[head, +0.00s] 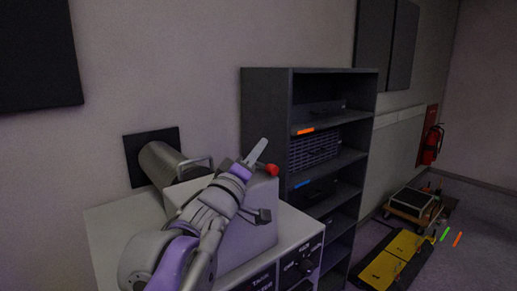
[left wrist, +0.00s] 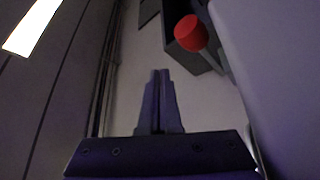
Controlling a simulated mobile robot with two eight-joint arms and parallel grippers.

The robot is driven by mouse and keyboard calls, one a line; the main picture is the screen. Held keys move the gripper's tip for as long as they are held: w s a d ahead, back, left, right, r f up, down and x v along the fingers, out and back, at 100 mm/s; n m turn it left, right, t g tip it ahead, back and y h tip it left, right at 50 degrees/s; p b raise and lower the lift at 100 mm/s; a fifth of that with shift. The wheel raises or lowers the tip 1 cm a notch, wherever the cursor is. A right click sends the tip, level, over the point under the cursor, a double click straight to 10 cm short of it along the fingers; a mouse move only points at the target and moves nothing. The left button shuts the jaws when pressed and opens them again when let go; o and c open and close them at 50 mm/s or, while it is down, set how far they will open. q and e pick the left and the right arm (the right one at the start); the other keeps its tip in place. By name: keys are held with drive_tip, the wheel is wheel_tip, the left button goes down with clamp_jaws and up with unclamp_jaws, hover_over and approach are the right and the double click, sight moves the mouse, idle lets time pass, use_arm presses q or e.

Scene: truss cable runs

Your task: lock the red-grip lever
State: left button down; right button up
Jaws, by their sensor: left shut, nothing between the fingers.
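The red grip (head: 271,169) of the lever shows at the upper right edge of the grey box (head: 262,232). It also shows in the left wrist view (left wrist: 190,33), up and to the right of my fingertips, on a thin grey stem (left wrist: 213,62). My left gripper (head: 258,150) reaches over the box from the left. Its fingers are shut and empty, and in the left wrist view the gripper (left wrist: 160,74) shows them pressed together. They look beside the red grip and apart from it. The lever's base is mostly hidden in the head view. My right gripper is not in view.
A dark shelf rack (head: 265,100) stands close behind and right of the box. A ribbed grey cylinder (head: 158,163) joins a dark wall plate at the left. A white cabinet (head: 105,235) is under the box. A cart (head: 408,203) and yellow panels (head: 407,243) are at the far right.

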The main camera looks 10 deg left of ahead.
use_arm(q)
drive_tip(key=b+v, duration=0.2)
drive_tip(key=v, duration=0.9)
drive_tip(key=shift+w, duration=0.1)
idle(0.4)
